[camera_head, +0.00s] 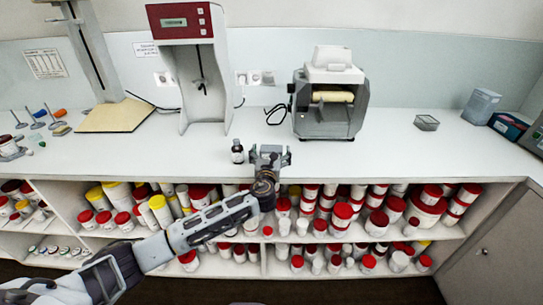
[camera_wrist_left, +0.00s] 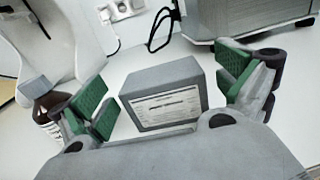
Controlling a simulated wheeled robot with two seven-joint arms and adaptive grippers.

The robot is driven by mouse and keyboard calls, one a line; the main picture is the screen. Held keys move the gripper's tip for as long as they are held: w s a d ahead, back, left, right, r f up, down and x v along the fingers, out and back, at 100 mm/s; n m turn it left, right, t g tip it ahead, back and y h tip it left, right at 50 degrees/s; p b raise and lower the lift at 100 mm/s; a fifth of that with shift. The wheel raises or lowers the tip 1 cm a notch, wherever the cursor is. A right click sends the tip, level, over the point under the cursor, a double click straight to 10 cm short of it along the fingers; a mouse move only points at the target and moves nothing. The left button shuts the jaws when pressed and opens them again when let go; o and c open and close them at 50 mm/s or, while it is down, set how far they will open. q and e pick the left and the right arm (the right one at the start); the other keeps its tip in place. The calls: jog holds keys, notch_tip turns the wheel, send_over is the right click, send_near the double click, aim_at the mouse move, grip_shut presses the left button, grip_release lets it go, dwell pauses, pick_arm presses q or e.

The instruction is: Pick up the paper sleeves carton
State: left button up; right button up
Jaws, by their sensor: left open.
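The paper sleeves carton appears to be the small grey box with a white printed label (camera_wrist_left: 165,96) in the left wrist view; the label is too blurred to read. It sits upright on the white counter. My left gripper (camera_head: 269,156) is open over the counter's front part, and it also shows in the left wrist view (camera_wrist_left: 166,92). Its green-padded fingers stand to either side of the carton in that picture, with gaps at both sides. I cannot tell how deep the carton is between them. In the head view the gripper largely hides the carton. My right gripper is not in view.
A dark brown bottle (camera_head: 237,151) stands close to the left of my left gripper, just by its finger in the left wrist view (camera_wrist_left: 52,103). A red-and-white machine (camera_head: 188,24) and a grey machine (camera_head: 328,122) stand behind. Shelves of red-lidded jars lie below.

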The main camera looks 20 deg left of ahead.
pick_arm(q)
jog(key=shift+w+a, duration=0.15)
jog(key=shift+w, duration=0.7)
jog(key=c, duration=0.9)
